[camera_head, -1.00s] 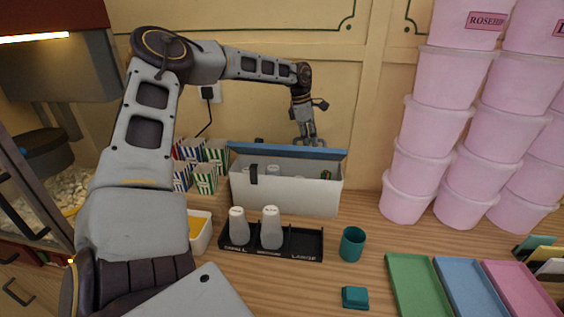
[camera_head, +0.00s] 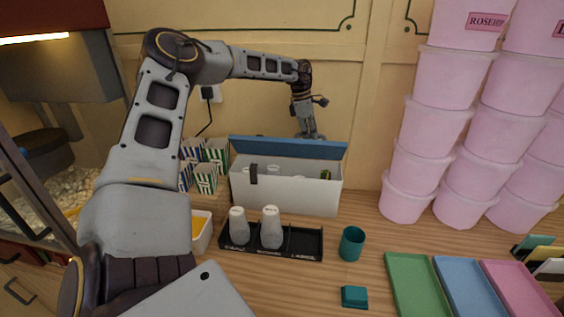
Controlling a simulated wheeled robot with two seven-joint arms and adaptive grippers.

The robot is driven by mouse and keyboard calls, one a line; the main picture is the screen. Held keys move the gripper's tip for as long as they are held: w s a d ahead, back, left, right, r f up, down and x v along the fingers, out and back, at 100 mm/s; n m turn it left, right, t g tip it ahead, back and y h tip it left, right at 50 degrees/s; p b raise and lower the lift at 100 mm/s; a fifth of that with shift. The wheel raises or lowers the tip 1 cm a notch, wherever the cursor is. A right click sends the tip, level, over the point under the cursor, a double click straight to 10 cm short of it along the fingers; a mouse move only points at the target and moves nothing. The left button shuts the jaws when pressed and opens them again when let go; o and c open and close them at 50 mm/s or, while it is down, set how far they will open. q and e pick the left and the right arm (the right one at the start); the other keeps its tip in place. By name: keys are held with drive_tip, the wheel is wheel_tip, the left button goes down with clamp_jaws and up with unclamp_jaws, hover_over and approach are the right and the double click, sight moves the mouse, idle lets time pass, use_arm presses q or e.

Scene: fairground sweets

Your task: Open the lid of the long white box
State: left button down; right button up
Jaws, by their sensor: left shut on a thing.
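The long white box (camera_head: 300,196) stands on the counter near the back wall. Its blue lid (camera_head: 290,148) is raised along the back edge and leans back, so the inside shows. A few pale things and a small green one are inside; a dark latch is on the front. My left gripper (camera_head: 311,137) is at the lid's top edge, right of its middle, and is shut on the lid. Its fingertips are partly hidden behind the lid. My right gripper is not in view.
A black rack (camera_head: 306,243) with two white shakers (camera_head: 271,228) stands before the box. A teal cup (camera_head: 351,244) and teal block (camera_head: 355,297) are to its right. Striped cartons (camera_head: 206,180) stand left. Stacked pink tubs (camera_head: 405,196) and coloured trays (camera_head: 415,284) are at the right.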

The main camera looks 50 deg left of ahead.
use_arm(q)
drive_tip(key=shift+w+a+f, duration=0.1)
drive_tip(key=shift+w+a, duration=0.6)
drive_tip(key=shift+w, duration=0.1)
drive_tip(key=shift+w+a+p, duration=0.1)
drive_tip(key=shift+a+p, duration=0.05)
drive_tip(key=shift+p, duration=0.15)
drive_tip(key=shift+w+a, duration=0.65)
drive_tip(key=shift+w, duration=0.2)
drive_tip(key=c, duration=1.3)
unclamp_jaws()
